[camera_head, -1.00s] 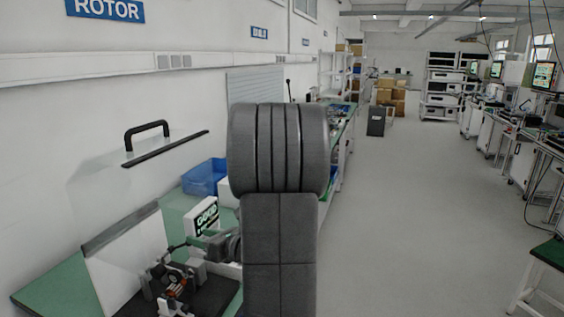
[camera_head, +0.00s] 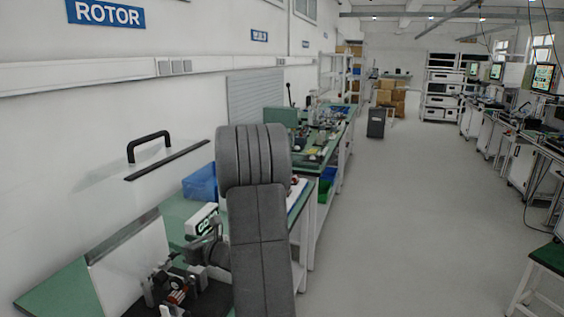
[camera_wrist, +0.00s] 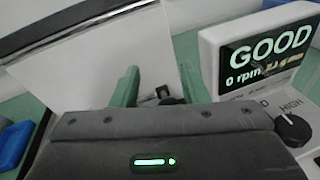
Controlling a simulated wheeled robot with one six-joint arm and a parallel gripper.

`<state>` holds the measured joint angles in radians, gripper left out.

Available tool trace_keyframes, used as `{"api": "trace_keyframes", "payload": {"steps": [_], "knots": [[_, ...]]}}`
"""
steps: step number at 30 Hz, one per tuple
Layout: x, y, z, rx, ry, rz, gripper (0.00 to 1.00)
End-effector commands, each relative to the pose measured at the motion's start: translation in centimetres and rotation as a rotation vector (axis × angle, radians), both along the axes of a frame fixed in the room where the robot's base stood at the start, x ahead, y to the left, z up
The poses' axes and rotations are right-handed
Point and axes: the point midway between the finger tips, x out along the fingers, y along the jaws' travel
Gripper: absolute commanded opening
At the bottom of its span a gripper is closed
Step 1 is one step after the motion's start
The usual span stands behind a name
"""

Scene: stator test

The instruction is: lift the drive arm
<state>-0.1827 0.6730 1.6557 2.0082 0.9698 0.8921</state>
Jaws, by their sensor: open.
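The stator test fixture (camera_head: 176,292), with a reddish part in it, stands on a dark base at the lower left of the head view. My gripper shows in the wrist view (camera_wrist: 158,84) with its two green fingers apart. A small dark piece (camera_wrist: 164,93) shows between and beyond them; I cannot tell for sure whether it is the drive arm. No hold on anything is visible. In the head view my arm hides part of the fixture, and the fingers are hard to make out.
A tester box (camera_wrist: 262,52) reading GOOD and 0 rpm, with a dark knob (camera_wrist: 292,128), stands close to the right of my gripper. A pale panel (camera_head: 130,270) stands at the left. A clear cover with a black handle (camera_head: 148,146) is above. A blue bin (camera_head: 200,182) is behind.

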Motion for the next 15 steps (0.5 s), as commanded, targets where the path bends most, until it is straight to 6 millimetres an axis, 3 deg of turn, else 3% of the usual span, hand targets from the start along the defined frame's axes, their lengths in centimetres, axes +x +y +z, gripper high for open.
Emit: {"api": "trace_keyframes", "payload": {"steps": [4, 9, 15], "knots": [[-0.4, -1.4, -2.2, 0.032, -0.007, -0.002, 0.41], [-0.6, -1.8, -2.9, 0.131, -0.045, -0.001, 0.41], [-2.6, -5.4, -2.3, 0.132, -0.048, -0.004, 0.41]]}}
